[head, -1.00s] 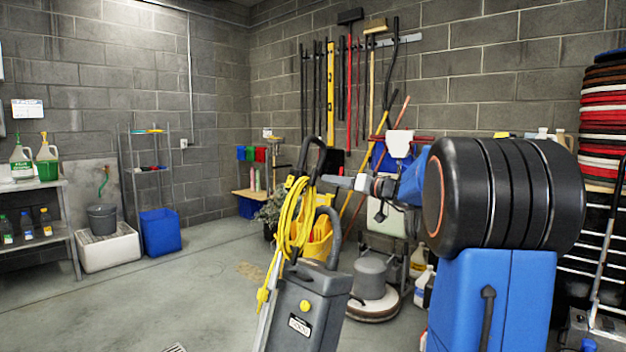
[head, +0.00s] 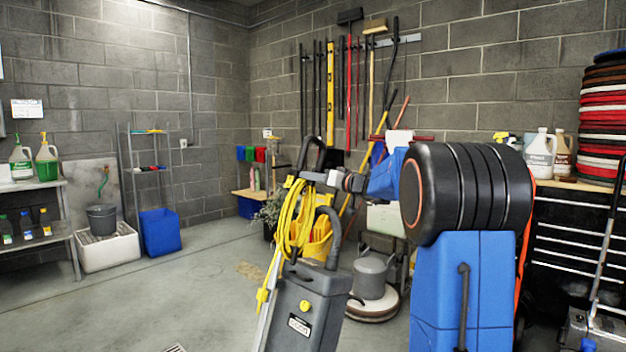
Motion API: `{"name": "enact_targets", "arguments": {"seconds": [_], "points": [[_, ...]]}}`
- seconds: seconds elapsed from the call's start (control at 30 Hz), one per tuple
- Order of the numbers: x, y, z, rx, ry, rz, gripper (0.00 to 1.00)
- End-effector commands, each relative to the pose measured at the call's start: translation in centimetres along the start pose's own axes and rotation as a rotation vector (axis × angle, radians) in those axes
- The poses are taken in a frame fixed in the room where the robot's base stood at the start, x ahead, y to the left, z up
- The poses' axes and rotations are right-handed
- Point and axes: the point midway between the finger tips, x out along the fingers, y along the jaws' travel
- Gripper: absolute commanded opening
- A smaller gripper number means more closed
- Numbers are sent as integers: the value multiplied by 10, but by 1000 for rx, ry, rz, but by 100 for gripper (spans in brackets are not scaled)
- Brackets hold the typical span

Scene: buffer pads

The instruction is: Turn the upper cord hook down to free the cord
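An upright grey and black vacuum (head: 308,305) stands at the lower middle of the head view. A yellow cord (head: 287,222) hangs in long loops from the upper part of its handle (head: 314,145). The upper cord hook is too small and covered to make out clearly; the top of the cord loops is near the handle's shaft. My gripper (head: 318,177) reaches in from the right, with its tip at the handle beside the top of the loops. Its fingers are too small to tell whether they are open or shut, or whether they touch the hook.
A yellow bucket (head: 318,246) and a floor machine (head: 374,302) stand close behind the vacuum. A blue bin (head: 160,232) and a shelf rack (head: 147,170) are at the left. The floor (head: 190,290) left of the vacuum is clear.

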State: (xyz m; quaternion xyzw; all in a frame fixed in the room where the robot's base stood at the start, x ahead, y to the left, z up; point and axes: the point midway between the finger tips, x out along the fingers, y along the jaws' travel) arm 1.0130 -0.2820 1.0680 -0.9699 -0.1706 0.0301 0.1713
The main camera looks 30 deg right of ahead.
Motion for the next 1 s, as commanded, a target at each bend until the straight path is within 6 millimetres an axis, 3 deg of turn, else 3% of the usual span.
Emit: {"name": "enact_targets", "arguments": {"seconds": [0.03,0.13,0.17,0.57,1.0], "points": [[0,0,0,0,0,0,27],[0,0,0,0,0,0,3],[0,0,0,0,0,0,0],[0,1,0,49,0,0,0],[0,8,2,384,0,1,0]]}}
